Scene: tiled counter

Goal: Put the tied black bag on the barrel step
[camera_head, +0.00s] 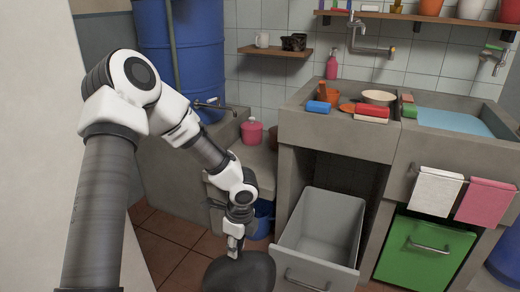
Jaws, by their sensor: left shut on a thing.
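My left gripper (235,248) points down at the lower middle of the picture and is shut on the top of a black bag (240,275). The bag hangs under it, and its lower part is cut off by the bottom edge. The blue barrel (192,60) stands on a concrete block at the upper left. A lower concrete step (262,172) adjoins that block, behind and above the bag, partly hidden by my left arm. My right gripper is not in view.
A pink container (252,131) stands on the step, with a brown object beside it. A blue bucket (263,218) sits below the step. An open, empty grey drawer (340,224) juts out right of the bag. A concrete sink counter (335,135) holds coloured items.

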